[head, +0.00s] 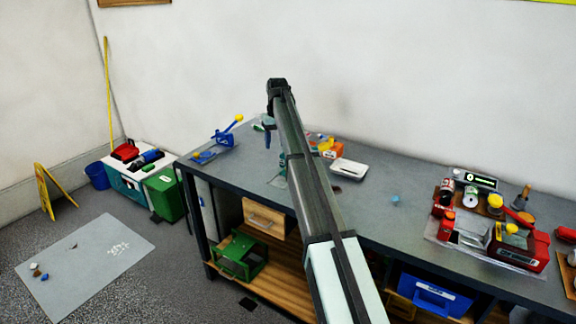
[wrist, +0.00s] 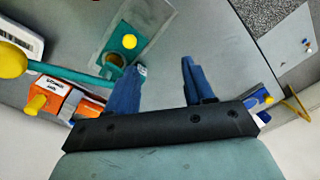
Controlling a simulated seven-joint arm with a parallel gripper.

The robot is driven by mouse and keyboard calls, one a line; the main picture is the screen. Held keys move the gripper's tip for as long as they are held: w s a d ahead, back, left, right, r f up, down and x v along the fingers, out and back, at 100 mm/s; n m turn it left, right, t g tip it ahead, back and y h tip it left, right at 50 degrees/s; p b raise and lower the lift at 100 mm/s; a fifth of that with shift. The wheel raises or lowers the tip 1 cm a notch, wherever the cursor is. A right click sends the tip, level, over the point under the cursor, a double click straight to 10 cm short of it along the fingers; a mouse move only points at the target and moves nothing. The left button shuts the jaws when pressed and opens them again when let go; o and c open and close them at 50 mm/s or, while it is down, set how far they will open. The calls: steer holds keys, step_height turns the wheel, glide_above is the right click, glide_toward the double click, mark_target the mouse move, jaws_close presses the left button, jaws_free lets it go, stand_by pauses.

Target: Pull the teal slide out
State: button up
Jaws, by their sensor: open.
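A teal piece with a yellow knob (wrist: 129,41) sits on a grey plate (wrist: 108,48) on the bench, in the wrist view. A teal bar (wrist: 62,71) runs left from it towards a larger yellow ball (wrist: 11,60); I cannot tell whether the two join. In the head view, a little teal (head: 281,180) shows beside my arm, which hides most of the fixture. My gripper (wrist: 164,68) is open and empty, its two blue fingers apart. In the wrist view the left fingertip appears close to the teal bar's right end; contact cannot be told.
An orange box (head: 328,147) and a white device (head: 348,169) lie right of my arm. A blue piece with a yellow-balled lever (head: 225,138) stands at the bench's left end. Red equipment (head: 518,252) crowds the right end.

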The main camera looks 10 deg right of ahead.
steer(key=d+r+m, duration=0.1)
steer(key=d+r, duration=0.1)
steer(key=d, duration=0.3)
steer(key=f, duration=1.3)
steer(key=shift+w+f, duration=0.15)
steer(key=shift+w, duration=0.05)
steer(key=shift+c, duration=0.3)
jaws_close()
